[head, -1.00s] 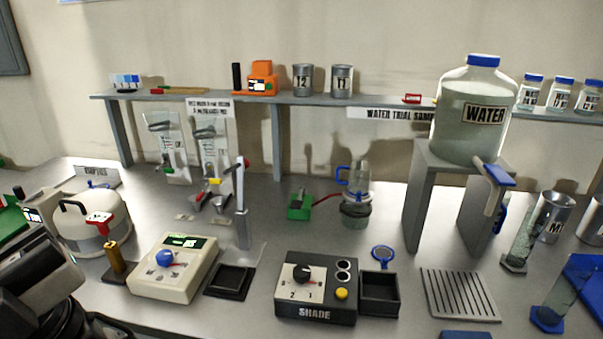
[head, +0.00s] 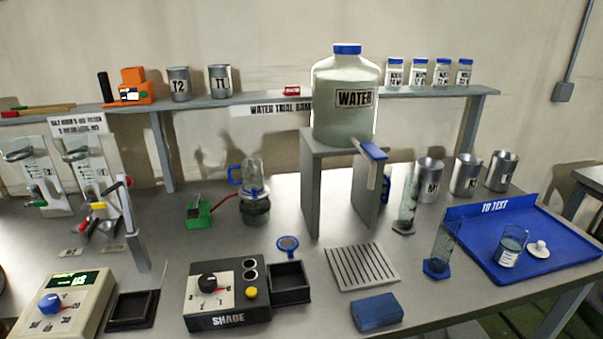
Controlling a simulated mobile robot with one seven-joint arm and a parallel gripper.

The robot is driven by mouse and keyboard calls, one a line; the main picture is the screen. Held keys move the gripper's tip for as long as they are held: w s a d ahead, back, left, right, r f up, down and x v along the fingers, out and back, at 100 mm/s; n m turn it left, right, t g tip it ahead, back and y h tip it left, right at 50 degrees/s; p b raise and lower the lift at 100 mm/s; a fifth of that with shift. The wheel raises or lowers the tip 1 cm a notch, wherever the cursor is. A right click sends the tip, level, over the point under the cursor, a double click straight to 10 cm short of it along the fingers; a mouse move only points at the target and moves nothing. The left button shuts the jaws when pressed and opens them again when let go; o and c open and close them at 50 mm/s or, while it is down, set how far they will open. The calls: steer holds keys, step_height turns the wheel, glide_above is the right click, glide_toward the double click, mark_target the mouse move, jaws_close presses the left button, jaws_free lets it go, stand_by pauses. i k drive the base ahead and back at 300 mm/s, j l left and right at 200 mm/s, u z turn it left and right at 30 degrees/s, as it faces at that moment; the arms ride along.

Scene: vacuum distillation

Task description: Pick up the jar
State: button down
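A small open glass jar (head: 510,246) with a white label stands upright on the blue tray (head: 560,241) marked "TO TEST", at the right. It seems to hold some liquid. A small white lid-like piece (head: 539,249) lies on the tray just right of it. Several labelled jars with blue lids (head: 418,72) stand in a row on the back shelf. I cannot tell from the view alone which jar the task names. My gripper is not in view.
A large water bottle (head: 345,100) stands on a grey stand (head: 313,190). A blue-based glass cylinder (head: 440,247) stands left of the tray, and metal cups (head: 465,175) stand behind it. A slotted plate (head: 362,266), blue block (head: 377,312) and shade box (head: 226,295) lie in front.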

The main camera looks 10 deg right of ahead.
mark_target(514, 239)
steer(key=z, duration=1.45)
